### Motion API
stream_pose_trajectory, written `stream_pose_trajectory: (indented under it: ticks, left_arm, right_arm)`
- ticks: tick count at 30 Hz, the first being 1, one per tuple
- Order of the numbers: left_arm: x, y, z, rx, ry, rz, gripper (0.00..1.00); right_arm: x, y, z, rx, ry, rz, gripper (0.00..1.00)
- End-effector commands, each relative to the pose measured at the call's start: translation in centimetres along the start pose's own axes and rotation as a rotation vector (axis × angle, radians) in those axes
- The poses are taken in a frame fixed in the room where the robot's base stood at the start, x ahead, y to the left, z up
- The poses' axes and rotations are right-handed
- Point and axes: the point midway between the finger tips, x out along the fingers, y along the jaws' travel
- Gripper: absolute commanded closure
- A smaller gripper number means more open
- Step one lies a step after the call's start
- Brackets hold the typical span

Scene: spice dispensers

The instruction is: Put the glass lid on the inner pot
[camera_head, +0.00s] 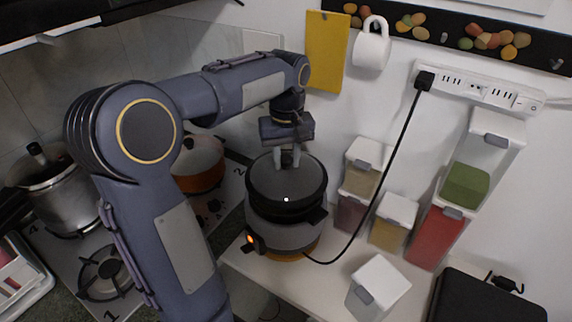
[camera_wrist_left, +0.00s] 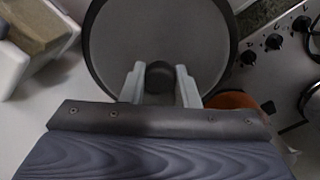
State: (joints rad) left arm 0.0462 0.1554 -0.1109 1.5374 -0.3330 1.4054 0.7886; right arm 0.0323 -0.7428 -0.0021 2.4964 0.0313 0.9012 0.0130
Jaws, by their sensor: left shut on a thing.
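The round glass lid (camera_head: 275,184), grey with a dark rim, lies level at the top of the rice cooker (camera_head: 284,236). The dark inner pot is mostly hidden beneath it; I cannot tell whether the lid touches its rim. My left gripper (camera_head: 289,159) comes down from above and is shut on the lid's knob. In the left wrist view, the two pale fingertips hold the dark round knob (camera_wrist_left: 159,77) between them, and the lid (camera_wrist_left: 158,35) spreads out behind it. My right gripper is not in view.
A black cable runs from the cooker to the power strip (camera_head: 480,88). Spice dispensers (camera_head: 394,221) stand close on the right, with a white-lidded container (camera_head: 379,286) in front. An orange pot (camera_head: 199,164) and a steel pot (camera_head: 50,188) sit on the stove at left.

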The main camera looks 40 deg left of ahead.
Motion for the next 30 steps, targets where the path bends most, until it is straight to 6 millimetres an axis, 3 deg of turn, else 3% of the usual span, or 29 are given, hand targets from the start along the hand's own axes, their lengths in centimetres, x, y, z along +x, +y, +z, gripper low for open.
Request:
stream_pose_trajectory:
  ticks: [5,12,20,21,26,30]
  left_arm:
    - [1.0,0.1,-0.9,0.000,-0.001,0.000,1.00]
    - [4.3,0.2,-1.5,0.001,-0.002,-0.001,1.00]
    - [4.9,0.2,-1.5,0.001,0.000,0.000,1.00]
    - [5.0,0.2,-1.4,0.001,-0.001,-0.001,0.70]
    - [5.1,0.1,-1.4,0.001,-0.004,-0.004,0.50]
    - [5.1,0.0,-1.4,0.000,-0.005,-0.007,0.50]
  right_arm:
    - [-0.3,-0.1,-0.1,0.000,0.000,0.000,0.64]
    - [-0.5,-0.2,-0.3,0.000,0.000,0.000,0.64]
    - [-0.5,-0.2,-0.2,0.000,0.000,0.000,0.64]
    - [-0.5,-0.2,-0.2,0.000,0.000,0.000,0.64]
    - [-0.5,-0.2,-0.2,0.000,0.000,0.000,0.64]
    - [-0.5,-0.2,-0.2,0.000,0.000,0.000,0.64]
